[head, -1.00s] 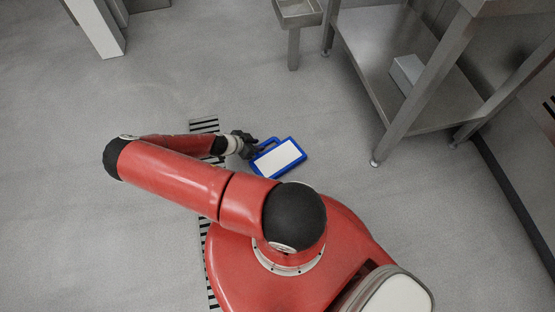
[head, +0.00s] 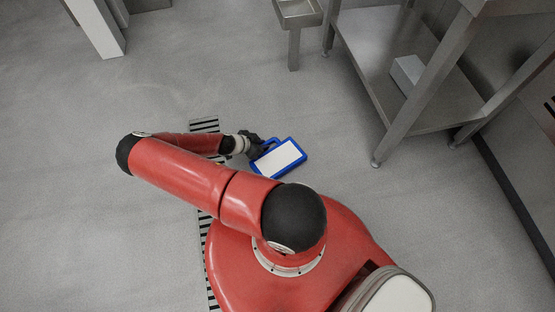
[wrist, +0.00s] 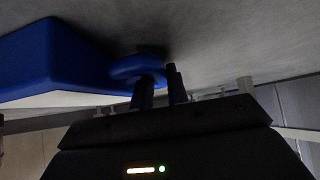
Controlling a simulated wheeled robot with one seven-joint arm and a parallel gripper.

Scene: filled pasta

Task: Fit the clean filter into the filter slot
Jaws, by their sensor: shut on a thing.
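The clean filter (head: 279,159) is a white panel in a blue frame with a blue loop handle at its upper left in the head view. My gripper (head: 259,148) is shut on that handle. In the wrist view, the fingers of my gripper (wrist: 160,88) are at the handle, and the blue frame (wrist: 50,60) fills the left side, with its white face partly showing below. The filter is in front of my red arm, over the grey floor. I cannot make out the filter slot in either view.
A steel table (head: 405,60) with a lower shelf stands at the upper right, with a pale box (head: 407,72) on the shelf. A small steel basin on a post (head: 295,12) is at the top. A striped floor grating (head: 204,125) runs under my arm. The left floor is clear.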

